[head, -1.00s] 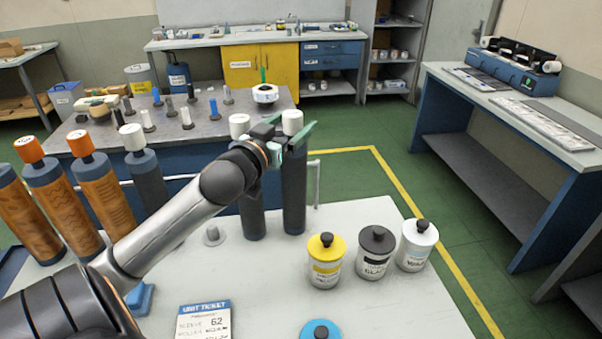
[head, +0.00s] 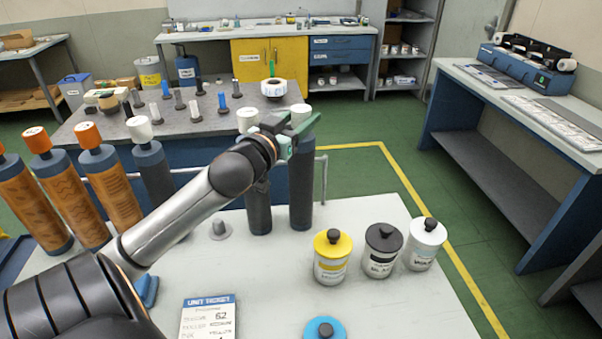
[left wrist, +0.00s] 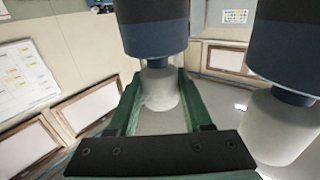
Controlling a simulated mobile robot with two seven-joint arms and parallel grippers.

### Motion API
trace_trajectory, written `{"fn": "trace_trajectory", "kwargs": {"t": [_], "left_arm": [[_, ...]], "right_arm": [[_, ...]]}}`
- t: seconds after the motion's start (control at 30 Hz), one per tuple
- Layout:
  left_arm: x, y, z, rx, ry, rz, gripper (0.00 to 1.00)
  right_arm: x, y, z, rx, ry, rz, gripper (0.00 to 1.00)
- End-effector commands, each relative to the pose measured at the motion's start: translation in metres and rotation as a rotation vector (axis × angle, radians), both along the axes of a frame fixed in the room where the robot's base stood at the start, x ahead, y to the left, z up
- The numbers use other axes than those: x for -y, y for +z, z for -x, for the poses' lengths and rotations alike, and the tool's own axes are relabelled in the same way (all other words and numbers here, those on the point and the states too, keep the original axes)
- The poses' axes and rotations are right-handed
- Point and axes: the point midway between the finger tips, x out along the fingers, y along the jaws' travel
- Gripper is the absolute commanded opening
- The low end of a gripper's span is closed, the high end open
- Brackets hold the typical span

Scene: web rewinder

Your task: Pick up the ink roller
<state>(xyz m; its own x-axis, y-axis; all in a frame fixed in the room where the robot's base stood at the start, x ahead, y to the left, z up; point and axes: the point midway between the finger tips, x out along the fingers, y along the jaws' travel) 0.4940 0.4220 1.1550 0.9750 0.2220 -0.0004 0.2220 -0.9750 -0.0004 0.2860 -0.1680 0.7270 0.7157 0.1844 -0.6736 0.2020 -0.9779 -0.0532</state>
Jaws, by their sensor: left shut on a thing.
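The ink roller (head: 301,190) appears to be the right one of two dark upright rollers with white ends at the back of the white table. My left gripper (head: 299,130) is at its top, with green fingers either side of the white end. In the left wrist view the fingers (left wrist: 158,100) are shut on the white end (left wrist: 158,88) below the dark blue collar (left wrist: 155,40). The roller looks upright; I cannot tell whether its base touches the table. My right gripper is not in view.
A second dark roller (head: 258,210) stands close to the left; a neighbouring roller also shows in the left wrist view (left wrist: 290,85). Orange-patterned rollers (head: 70,200) stand further left. Yellow, black and white-lidded tins (head: 333,262) stand front right. A unit ticket (head: 208,320) lies in front.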

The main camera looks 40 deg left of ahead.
Motion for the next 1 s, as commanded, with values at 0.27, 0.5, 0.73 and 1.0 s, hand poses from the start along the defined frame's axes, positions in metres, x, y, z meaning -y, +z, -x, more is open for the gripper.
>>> {"fn": "trace_trajectory", "kwargs": {"t": [0.27,0.5,0.73,1.0], "left_arm": [[0.0,0.0,0.0,0.001,0.0,0.0,0.0],[0.0,0.002,0.0,0.006,-0.001,-0.002,0.0],[0.0,0.01,0.0,0.008,-0.001,-0.004,0.0],[0.001,0.037,0.0,0.011,-0.002,-0.003,0.0]], "right_arm": [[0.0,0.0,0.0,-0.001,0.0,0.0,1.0],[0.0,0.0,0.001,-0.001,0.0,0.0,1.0],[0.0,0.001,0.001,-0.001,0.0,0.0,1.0],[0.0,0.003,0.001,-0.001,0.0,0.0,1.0]]}}
